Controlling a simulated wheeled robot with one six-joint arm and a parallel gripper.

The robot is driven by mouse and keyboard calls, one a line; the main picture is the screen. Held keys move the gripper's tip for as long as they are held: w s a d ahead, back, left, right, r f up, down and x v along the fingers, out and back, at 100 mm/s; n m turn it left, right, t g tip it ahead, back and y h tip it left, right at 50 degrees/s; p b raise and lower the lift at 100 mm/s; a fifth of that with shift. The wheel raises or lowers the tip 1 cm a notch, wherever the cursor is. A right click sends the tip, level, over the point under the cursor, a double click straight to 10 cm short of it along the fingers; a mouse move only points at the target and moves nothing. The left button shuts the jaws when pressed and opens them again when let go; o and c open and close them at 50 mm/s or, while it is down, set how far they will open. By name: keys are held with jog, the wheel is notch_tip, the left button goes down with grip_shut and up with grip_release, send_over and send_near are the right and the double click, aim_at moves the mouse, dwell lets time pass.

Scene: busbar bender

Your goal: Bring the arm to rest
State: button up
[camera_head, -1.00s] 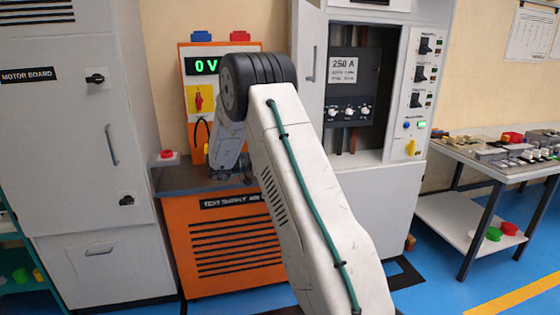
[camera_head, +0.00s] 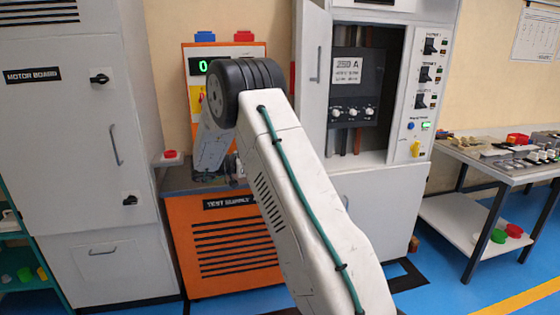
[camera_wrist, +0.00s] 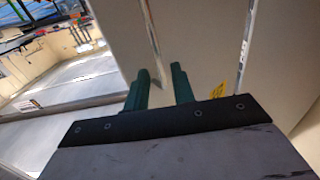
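My arm (camera_head: 310,200) rises from the bottom of the head view to a black-ringed elbow joint and folds down in front of the orange test supply unit (camera_head: 225,245). In the wrist view my gripper (camera_wrist: 161,84) shows two dark green fingers with a clear gap between them. Nothing is held in that gap. Behind the fingers is a pale panel with a vertical metallic strip; I cannot tell how far off it is. In the head view the gripper is largely hidden behind the arm.
The grey motor board cabinet (camera_head: 65,160) stands at left. The cabinet with the open door and 250 A breaker (camera_head: 356,88) stands behind the arm at right. A bench (camera_head: 500,170) with small parts is at far right. Blue floor (camera_head: 440,270) is free in front of it.

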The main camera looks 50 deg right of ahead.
jog(key=shift+v, duration=0.85)
